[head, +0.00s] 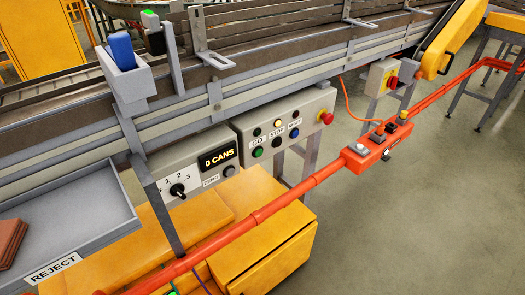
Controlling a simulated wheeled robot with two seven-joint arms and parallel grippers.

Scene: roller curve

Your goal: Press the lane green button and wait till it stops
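A grey control panel (284,130) hangs below the conveyor's side rail. Its green button (257,152) sits under the label GO, at the panel's lower left. A black button (276,142) is under the label STOP, and a blue button (295,132) is to its right. A row of small round lamps is above the labels; one is pale yellow (277,123) and the others look dark. The conveyor (265,75) runs across the top; I cannot tell from one frame whether it moves. Neither of my grippers is in view.
An orange rail (240,228) crosses in front of the panel and carries a switch box (378,143). A red emergency button (326,118) is at the panel's right. Left are a counter box (190,182) reading 0 CANS and a REJECT tray (100,190).

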